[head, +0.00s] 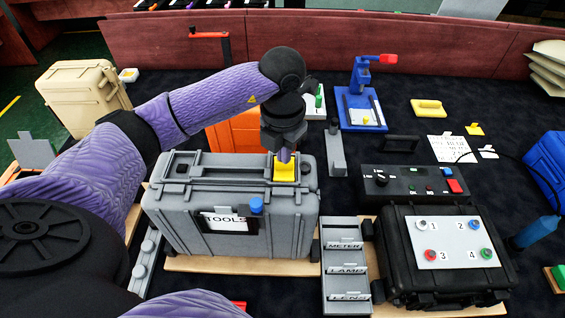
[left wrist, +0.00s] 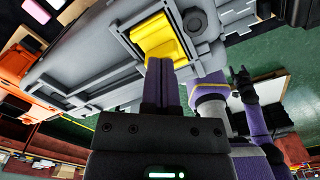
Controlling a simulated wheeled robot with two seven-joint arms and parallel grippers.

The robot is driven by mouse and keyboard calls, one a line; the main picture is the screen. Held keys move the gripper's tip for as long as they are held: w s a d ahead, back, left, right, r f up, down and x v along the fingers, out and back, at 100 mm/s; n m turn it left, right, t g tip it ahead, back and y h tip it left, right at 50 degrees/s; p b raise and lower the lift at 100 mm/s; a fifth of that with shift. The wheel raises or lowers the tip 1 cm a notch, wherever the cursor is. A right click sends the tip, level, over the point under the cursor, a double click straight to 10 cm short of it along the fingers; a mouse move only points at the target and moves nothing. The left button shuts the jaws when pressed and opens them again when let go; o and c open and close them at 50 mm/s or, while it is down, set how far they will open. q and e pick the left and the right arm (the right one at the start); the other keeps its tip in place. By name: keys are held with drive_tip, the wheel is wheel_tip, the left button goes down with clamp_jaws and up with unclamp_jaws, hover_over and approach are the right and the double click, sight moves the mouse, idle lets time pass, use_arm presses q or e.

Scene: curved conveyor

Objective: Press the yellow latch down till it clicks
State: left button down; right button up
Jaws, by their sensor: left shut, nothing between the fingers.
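The yellow latch (head: 284,170) sits on the top right part of the grey tool case (head: 175,225), which carries a "TOOLS" label. My left gripper (head: 284,154) points down from above, right over the latch, with its fingers shut and empty. In the left wrist view the yellow latch (left wrist: 160,45) lies just beyond the closed fingertips (left wrist: 160,62), which overlap its lower edge. I cannot tell for sure whether the tips touch it. My right gripper does not show in the head view.
To the right stand a black case with numbered buttons (head: 450,240), a black control box (head: 412,185) and a labelled grey drawer rack (head: 345,275). A blue press (head: 362,105) stands farther back. A tan case (head: 80,95) stands at the left. An orange box (head: 235,133) is behind the tool case.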

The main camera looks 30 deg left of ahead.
use_arm(q)
drive_tip(key=shift+s+d+f, duration=0.1)
drive_tip(key=shift+s+f, duration=0.2)
drive_tip(key=shift+f, duration=0.25)
drive_tip(key=r+p, duration=0.1)
drive_tip(key=r, duration=0.1)
drive_tip(key=r+p, duration=0.4)
drive_tip(key=shift+w+r, duration=0.2)
drive_tip(key=shift+w, duration=0.05)
drive_tip(key=shift+w+f, duration=0.1)
